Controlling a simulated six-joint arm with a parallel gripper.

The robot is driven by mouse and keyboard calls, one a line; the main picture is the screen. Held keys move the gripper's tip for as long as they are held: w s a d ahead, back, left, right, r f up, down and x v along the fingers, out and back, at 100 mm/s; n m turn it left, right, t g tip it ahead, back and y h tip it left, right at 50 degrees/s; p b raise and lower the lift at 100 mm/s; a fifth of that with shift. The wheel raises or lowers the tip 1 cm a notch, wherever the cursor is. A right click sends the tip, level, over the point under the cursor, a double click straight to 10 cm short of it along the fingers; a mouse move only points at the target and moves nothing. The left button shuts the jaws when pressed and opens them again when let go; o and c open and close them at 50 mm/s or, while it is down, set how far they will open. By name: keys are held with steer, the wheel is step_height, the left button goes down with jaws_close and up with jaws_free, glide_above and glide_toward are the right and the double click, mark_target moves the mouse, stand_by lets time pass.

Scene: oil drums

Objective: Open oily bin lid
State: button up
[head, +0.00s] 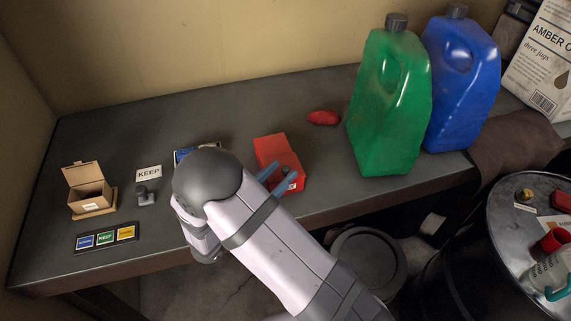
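A small red bin (277,150) stands on the table near its front edge, right of the middle. A pale label on its front is partly hidden, and I cannot tell how far its lid is raised. My gripper (276,178) is at the bin's front left, with two blue-grey fingertips apart and red showing between them. My forearm hides the rest of the gripper. I cannot tell whether the fingers touch the bin.
An open cardboard box (88,196), a KEEP card (148,173), a small grey object (145,196) and a label strip (106,238) lie left. A red rag (323,117), green jug (388,105) and blue jug (462,85) stand right. A black drum (470,260) is lower right.

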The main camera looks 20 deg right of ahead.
steer(key=shift+p+x, duration=0.45)
steer(key=shift+x, duration=1)
